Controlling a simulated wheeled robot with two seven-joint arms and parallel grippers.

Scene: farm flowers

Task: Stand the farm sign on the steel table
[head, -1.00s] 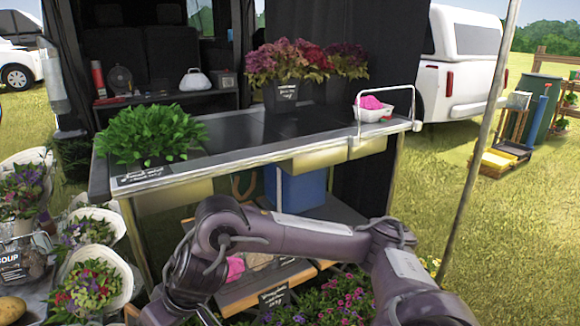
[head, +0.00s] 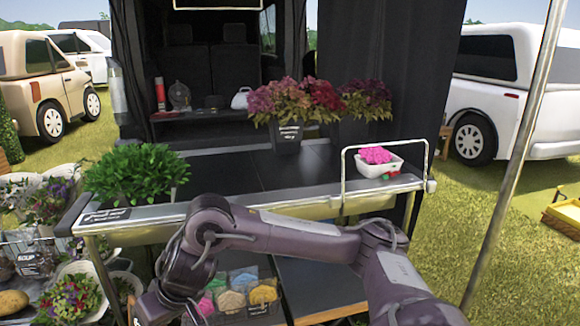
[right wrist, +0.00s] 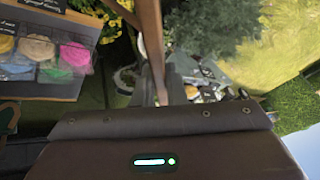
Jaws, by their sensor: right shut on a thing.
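The steel table (head: 235,172) stands ahead of me in the head view, with a dark top and a bright metal front edge. My right arm crosses in front of it; its gripper is below the head picture. In the right wrist view my right gripper (right wrist: 160,88) is shut on a brown, wooden-looking piece (right wrist: 151,38), seen nearly edge-on. Its face is hidden, so I cannot tell whether it is the farm sign. My left gripper is in neither view.
On the table are a leafy green plant (head: 137,173), a small black label (head: 105,215), potted flowers (head: 286,137) and a white basket (head: 380,167) beside a metal rail. The middle of the top is bare. A pole (head: 513,155) stands at right. Packets (right wrist: 45,50) lie below.

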